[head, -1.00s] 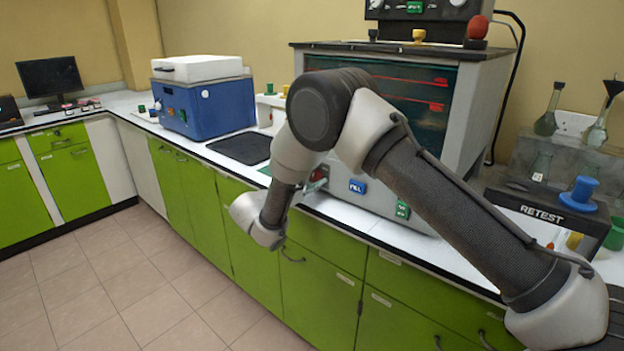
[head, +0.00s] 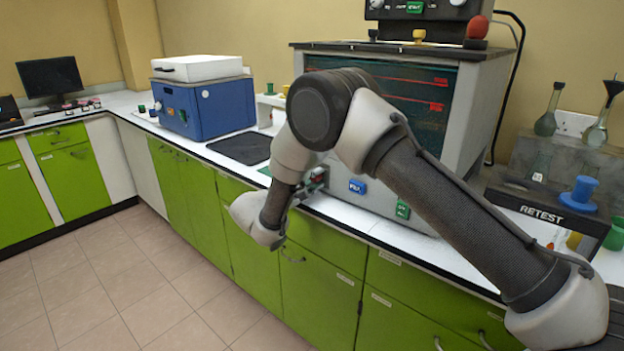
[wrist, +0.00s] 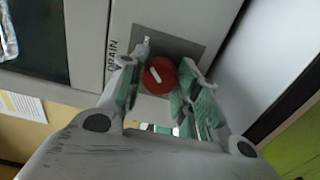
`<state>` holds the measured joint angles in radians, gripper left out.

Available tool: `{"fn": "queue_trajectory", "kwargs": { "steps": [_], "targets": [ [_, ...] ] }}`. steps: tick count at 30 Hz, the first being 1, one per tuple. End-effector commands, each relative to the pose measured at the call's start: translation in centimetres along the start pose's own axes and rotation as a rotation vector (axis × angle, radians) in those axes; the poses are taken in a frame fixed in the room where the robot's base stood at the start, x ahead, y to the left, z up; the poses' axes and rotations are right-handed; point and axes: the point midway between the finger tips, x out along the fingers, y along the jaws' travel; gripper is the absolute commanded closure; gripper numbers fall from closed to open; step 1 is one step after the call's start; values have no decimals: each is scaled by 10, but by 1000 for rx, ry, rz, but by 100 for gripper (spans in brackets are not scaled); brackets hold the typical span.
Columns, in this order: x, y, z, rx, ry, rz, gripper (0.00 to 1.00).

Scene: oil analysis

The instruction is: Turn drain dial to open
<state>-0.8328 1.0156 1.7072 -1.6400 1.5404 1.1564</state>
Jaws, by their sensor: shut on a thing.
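The drain dial is a round red knob (wrist: 159,76) with a white pointer mark, set on a grey plate (wrist: 190,47) beside the printed word DRAIN in the wrist view. My gripper (wrist: 160,80) has one finger on each side of the knob and is shut on it. The white pointer lies at a slant in the picture. In the head view my gripper (head: 316,180) is at the lower left of the machine's front panel, with a bit of red showing there. My arm hides part of that panel.
The machine (head: 468,110) with a dark glass front stands on the white counter. A blue PULL button (head: 357,187) and a green switch (head: 402,209) sit right of my gripper. A blue box (head: 210,105) stands left. A RETEST rack (head: 545,215) is at right.

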Motion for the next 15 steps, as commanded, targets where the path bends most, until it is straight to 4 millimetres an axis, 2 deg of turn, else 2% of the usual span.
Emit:
{"fn": "queue_trajectory", "kwargs": {
  "steps": [14, 15],
  "targets": [
    [-1, -2, 0, 11, 0, -2, 92],
    [-1, -2, 0, 11, 0, -2, 63]
  ]
}}
